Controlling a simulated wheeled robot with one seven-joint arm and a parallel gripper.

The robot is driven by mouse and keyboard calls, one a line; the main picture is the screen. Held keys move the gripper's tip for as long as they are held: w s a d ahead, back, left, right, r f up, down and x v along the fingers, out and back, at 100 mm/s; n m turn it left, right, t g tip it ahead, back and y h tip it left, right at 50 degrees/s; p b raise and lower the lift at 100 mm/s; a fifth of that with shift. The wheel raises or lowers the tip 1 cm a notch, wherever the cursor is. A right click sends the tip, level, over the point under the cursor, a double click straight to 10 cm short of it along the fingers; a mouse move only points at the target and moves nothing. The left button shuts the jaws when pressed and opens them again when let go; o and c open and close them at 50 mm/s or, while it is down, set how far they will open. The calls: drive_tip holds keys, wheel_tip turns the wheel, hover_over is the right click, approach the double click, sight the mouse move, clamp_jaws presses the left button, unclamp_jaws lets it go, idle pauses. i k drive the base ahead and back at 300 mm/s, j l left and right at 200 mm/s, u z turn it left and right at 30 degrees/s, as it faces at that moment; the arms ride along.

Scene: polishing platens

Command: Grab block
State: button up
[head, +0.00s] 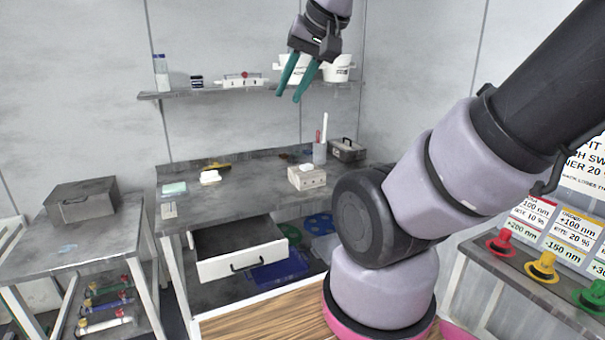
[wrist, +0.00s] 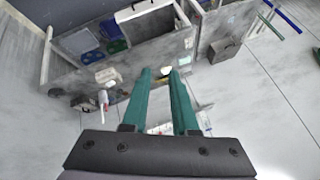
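A beige block with small dark holes in its front (head: 307,178) sits on the right part of the grey workbench in the head view. A pale block shape that seems to be the same one shows left of my fingers in the wrist view (wrist: 107,75). My gripper (head: 288,97) is high above the bench, in front of the wall shelf, with its green fingers pointing down. The fingers are apart in the wrist view (wrist: 159,72), with nothing held between them. A smaller grey-beige piece (head: 169,210) lies at the bench's front left.
The workbench (head: 240,196) has an open drawer (head: 242,262) at its front. A cup with pens (head: 319,152) and a dark metal box (head: 347,150) stand behind the block. A white item (head: 210,177) and a green pad (head: 174,188) lie at left. The wall shelf (head: 210,92) holds containers.

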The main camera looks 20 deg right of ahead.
sight(304, 168)
drive_tip(key=i+l, duration=0.35)
drive_tip(key=i, duration=0.15)
drive_tip(key=i+l, duration=0.35)
drive_tip(key=i, duration=0.15)
drive_tip(key=l+z, duration=0.05)
